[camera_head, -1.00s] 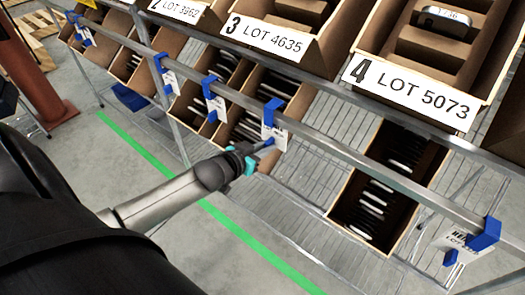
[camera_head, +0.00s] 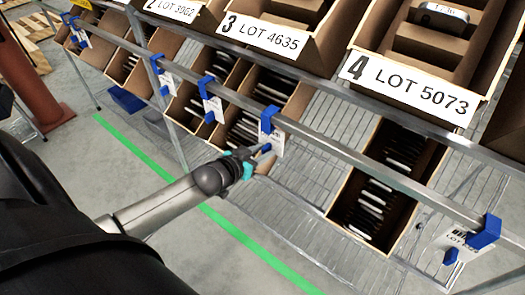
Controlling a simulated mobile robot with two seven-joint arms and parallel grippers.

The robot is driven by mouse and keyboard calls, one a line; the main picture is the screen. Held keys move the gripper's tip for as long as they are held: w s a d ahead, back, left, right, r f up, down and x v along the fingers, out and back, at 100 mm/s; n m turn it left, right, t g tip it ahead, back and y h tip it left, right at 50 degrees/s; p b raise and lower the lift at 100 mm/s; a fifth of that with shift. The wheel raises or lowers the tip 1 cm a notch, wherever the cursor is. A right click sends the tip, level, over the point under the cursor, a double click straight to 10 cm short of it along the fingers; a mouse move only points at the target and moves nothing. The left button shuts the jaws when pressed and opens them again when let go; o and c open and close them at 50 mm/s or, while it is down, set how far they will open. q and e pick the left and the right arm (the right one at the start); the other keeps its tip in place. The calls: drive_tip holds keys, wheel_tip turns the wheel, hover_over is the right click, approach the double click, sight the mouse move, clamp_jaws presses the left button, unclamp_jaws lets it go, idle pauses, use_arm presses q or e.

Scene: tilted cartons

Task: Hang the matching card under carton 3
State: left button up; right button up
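Carton 3 (camera_head: 312,62) is tilted on the upper shelf, with a label (camera_head: 262,33) reading "3 LOT 4635". A white card (camera_head: 277,143) with a blue hook (camera_head: 268,119) and a blue tab hangs at the metal rail below carton 3; its print is too small to read. My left gripper (camera_head: 262,155) is at this card's tab, reaching in from the lower left. Its fingertips overlap the tab and card, so whether they grip it or stand apart is unclear. My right gripper is out of view.
Carton 4 (camera_head: 505,55), labelled LOT 5073, stands right of carton 3. Other cards hang along the rail (camera_head: 345,155), one at the lower right (camera_head: 462,240) and others left. Lower cartons (camera_head: 345,205) hold dark and white items. A green floor line (camera_head: 240,235) crosses open floor.

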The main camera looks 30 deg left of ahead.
use_arm(q)
drive_tip(key=shift+o, duration=0.9)
drive_tip(key=shift+s, duration=0.1)
drive_tip(key=p+v, duration=0.4)
drive_tip(key=v, duration=1.1)
drive_tip(key=shift+p, duration=0.3)
drive_tip(key=shift+r, duration=0.1)
